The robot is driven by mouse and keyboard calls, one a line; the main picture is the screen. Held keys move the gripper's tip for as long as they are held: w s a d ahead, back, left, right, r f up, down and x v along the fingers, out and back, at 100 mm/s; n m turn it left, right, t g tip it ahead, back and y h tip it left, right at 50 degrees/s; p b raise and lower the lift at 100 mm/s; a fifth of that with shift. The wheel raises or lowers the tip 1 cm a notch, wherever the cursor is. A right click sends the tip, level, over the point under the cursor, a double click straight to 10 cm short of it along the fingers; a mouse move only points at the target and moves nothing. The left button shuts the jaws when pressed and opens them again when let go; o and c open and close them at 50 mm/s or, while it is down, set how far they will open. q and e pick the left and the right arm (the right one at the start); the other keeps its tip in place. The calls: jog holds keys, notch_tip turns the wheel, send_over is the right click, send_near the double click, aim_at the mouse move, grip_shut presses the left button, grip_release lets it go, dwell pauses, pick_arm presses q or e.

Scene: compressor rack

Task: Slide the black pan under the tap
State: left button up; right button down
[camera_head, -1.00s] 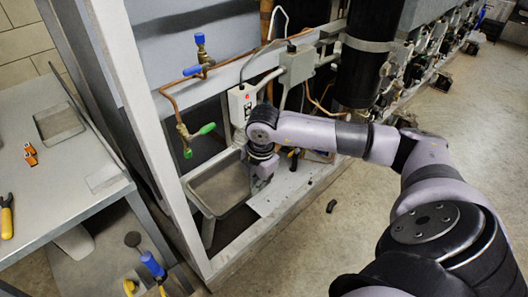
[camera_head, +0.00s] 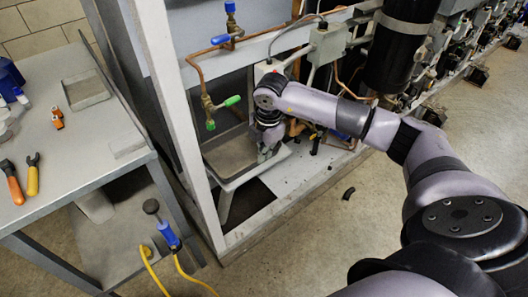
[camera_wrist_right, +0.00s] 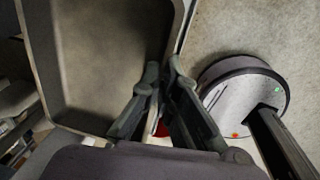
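The pan (camera_head: 230,158) is a dark rectangular tray with a lighter grey rim, low inside the rack frame. Its wide interior fills the left of the right wrist view (camera_wrist_right: 100,50) and looks empty. The brass tap (camera_head: 208,108) with a green handle hangs from a copper pipe above the pan's left back part. My right gripper (camera_head: 265,152) is at the pan's right side. In the right wrist view its two fingers (camera_wrist_right: 163,66) are close together, one on each side of the pan's rim, and look shut on it. My left gripper is not in view.
The white rack post (camera_head: 180,110) stands left of the pan. A workbench (camera_head: 90,165) with pliers (camera_head: 33,175) is at the left. A blue-handled tool (camera_head: 168,235) and yellow hose are below it. A small black piece (camera_head: 348,193) lies on the open floor at right.

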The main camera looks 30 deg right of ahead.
jog(key=c, duration=1.7)
grip_release()
